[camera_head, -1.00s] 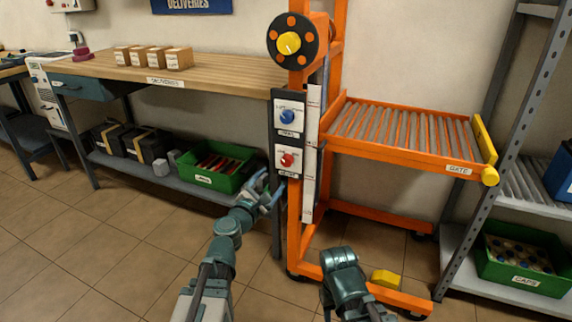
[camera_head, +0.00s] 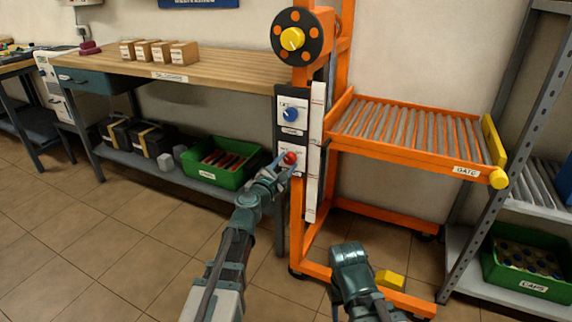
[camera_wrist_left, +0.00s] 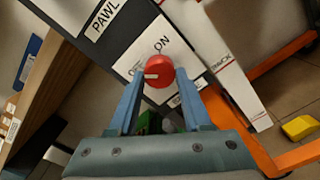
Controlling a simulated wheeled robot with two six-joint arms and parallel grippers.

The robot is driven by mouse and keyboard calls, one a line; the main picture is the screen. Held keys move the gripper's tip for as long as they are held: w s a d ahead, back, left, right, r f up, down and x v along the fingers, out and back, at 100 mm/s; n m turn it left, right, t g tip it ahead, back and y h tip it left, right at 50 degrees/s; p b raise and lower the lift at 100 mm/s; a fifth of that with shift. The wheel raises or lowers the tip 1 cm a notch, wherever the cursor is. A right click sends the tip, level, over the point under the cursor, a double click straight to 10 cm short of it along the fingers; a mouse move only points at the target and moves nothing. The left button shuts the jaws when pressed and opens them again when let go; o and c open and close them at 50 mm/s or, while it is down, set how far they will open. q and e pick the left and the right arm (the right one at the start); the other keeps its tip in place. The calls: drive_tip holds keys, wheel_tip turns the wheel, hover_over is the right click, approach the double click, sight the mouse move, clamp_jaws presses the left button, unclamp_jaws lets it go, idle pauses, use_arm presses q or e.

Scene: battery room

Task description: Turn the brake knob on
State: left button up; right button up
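The red brake knob (camera_head: 290,158) is on the lower white plate of the dark panel on the orange lifter's post. In the left wrist view the red knob (camera_wrist_left: 155,71) sits between ON and a partly covered OFF mark, its white pointer towards the OFF side. My left gripper (camera_head: 282,164) is at the knob. In the wrist view its blue fingers (camera_wrist_left: 160,82) are spread on either side of the knob's lower part; I cannot tell whether they touch it. My right arm (camera_head: 352,270) shows at the bottom, but its fingers do not.
A blue knob (camera_head: 290,114) sits on the plate above, labelled PAWL in the wrist view. A yellow-hubbed wheel (camera_head: 292,39) is higher on the post. The orange roller deck (camera_head: 410,130) stands right; the workbench (camera_head: 200,70) and green bin (camera_head: 222,178) are left.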

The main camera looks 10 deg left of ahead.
use_arm(q)
clamp_jaws()
drive_tip(key=shift+m, duration=0.3)
drive_tip(key=m, duration=0.3)
drive_tip(key=shift+m, duration=0.4)
drive_tip(key=m, duration=0.4)
drive_tip(key=shift+m, duration=0.3)
drive_tip(key=m, duration=0.4)
drive_tip(key=shift+r, duration=0.1)
drive_tip(key=shift+s+m, duration=0.1)
drive_tip(key=shift+m, duration=2.4)
